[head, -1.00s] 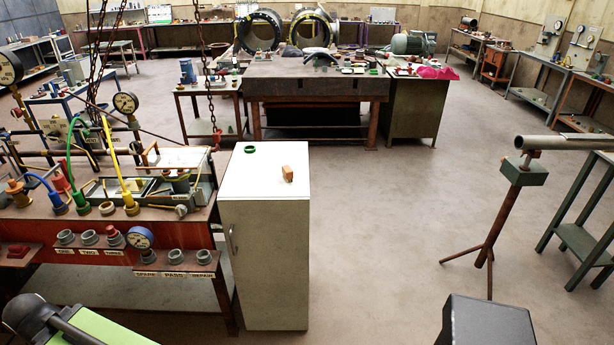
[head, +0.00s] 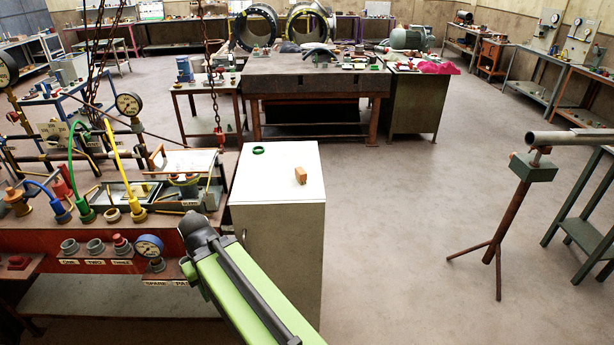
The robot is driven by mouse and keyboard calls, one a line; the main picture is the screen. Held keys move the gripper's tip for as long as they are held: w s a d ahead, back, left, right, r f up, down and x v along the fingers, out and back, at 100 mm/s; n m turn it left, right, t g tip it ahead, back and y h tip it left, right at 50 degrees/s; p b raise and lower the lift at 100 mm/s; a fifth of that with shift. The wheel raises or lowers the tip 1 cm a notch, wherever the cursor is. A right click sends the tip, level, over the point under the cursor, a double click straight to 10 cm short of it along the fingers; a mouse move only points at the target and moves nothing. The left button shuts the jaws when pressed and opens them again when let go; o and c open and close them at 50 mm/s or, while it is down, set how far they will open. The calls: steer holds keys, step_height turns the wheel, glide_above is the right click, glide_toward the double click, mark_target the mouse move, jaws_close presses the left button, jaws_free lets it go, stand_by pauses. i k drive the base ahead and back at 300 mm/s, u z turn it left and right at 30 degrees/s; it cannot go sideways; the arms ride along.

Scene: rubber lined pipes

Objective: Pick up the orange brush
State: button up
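A small orange-brown block (head: 300,175) stands on the white cabinet top (head: 275,188), right of its middle. It may be the orange brush, but no bristles can be made out at this size. No other clearly orange brush shows. My green arm (head: 245,295) reaches up from the bottom edge, with a dark rounded joint (head: 197,228) at its upper end, in front of the cabinet's left side. The joint appears left of and below the block in the picture, apart from it. My gripper's fingers do not show.
A green ring (head: 258,150) lies on the same cabinet top. A red bench with hoses, gauges and fittings (head: 100,225) adjoins the cabinet on the left. A pipe stand (head: 510,215) is at the right. Open floor (head: 400,240) lies right of the cabinet.

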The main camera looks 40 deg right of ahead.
mark_target(301, 175)
steer(key=u, duration=0.05)
steer(key=i, duration=1)
steer(key=z, duration=0.05)
